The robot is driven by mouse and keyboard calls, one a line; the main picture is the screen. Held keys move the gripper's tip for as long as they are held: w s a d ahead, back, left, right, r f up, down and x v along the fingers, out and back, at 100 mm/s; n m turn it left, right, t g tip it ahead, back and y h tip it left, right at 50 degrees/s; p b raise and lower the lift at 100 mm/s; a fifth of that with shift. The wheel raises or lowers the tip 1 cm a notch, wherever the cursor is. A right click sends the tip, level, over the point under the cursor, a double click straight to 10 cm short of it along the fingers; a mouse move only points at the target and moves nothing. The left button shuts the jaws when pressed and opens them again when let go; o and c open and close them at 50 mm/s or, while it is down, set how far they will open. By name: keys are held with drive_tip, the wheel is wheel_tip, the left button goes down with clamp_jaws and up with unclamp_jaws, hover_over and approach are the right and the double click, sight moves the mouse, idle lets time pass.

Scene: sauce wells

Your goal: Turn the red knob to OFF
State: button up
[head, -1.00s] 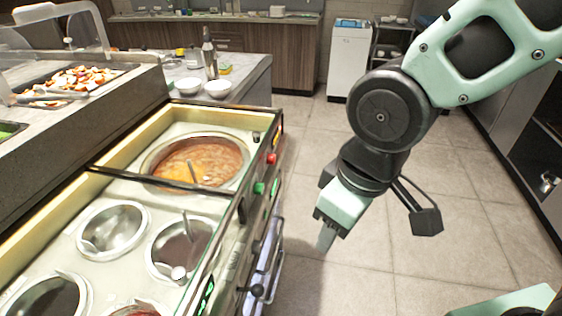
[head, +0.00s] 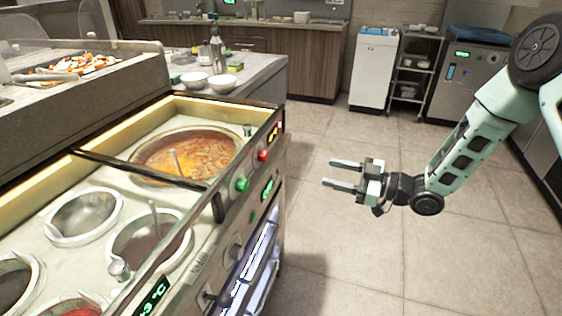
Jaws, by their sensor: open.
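The red knob (head: 263,155) is on the front panel of the sauce-well counter, near its far end. It is small in the head view and its pointer and any OFF mark are too small to read. My gripper (head: 335,174) is open and empty, with its two fingers pointing left toward the panel. It is in the air to the right of the red knob, clearly apart from it. Nothing hides the knob.
A soup well (head: 228,135) with a ladle is behind the panel. Oven-style handles run below. The tiled floor (head: 345,240) right of the counter is clear.

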sight(267, 157)
drive_tip(key=p+x, duration=0.1)
drive_tip(key=x, duration=1.6)
drive_tip(key=shift+s+a+r, duration=0.1)
drive_tip(key=shift+a+r, duration=0.05)
drive_tip(key=shift+a, duration=0.05)
drive_tip(key=c, duration=1)
